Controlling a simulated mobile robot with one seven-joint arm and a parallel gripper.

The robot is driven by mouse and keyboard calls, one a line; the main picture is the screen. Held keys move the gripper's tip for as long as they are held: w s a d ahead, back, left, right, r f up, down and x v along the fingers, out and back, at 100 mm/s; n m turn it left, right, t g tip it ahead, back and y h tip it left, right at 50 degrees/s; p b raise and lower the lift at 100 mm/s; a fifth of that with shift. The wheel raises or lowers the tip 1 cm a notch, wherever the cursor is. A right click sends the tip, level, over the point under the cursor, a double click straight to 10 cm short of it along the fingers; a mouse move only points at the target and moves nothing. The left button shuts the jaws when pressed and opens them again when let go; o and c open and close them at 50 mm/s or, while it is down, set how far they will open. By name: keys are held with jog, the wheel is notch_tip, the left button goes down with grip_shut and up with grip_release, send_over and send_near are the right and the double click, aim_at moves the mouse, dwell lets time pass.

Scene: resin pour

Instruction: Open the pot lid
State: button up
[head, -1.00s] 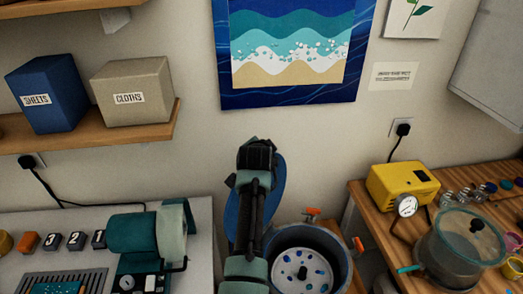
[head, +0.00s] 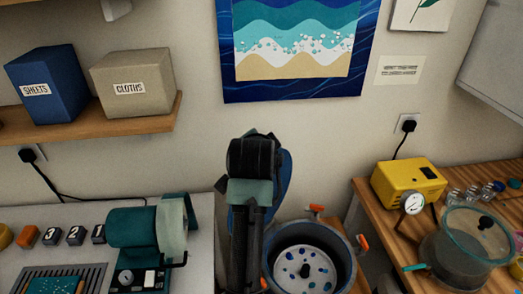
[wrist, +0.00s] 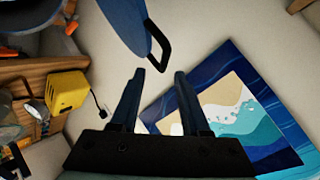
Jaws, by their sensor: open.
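The pot (head: 342,262) is a wide grey-blue vessel low in the head view. My gripper (wrist: 161,72) is open and empty. The handle lies beyond the fingertips and appears apart from them. The head view does not show the fingertips.
Orange clamps (head: 363,243) stick out from the pot's rim. A wooden table at the right holds a yellow pump (head: 408,184) and a clear-lidded chamber (head: 466,248). A bench with a teal roll (head: 133,228) is at the left. A wave picture (head: 300,45) hangs behind.

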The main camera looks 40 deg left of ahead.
jog(key=shift+v, duration=1.2)
jog(key=w+d+r+n+t+h+b, duration=0.15)
jog(key=d+r+t, duration=0.35)
jog(key=d+r, duration=0.55)
jog(key=w+d+r+t+y, duration=0.15)
jog(key=d+r+t, duration=0.35)
jog(key=d+r, duration=0.5)
jog(key=s+d+r+t+h, duration=0.7)
jog(key=s+d+r, duration=0.6)
jog(key=d+r, duration=0.3)
jog(key=shift+t, duration=0.8)
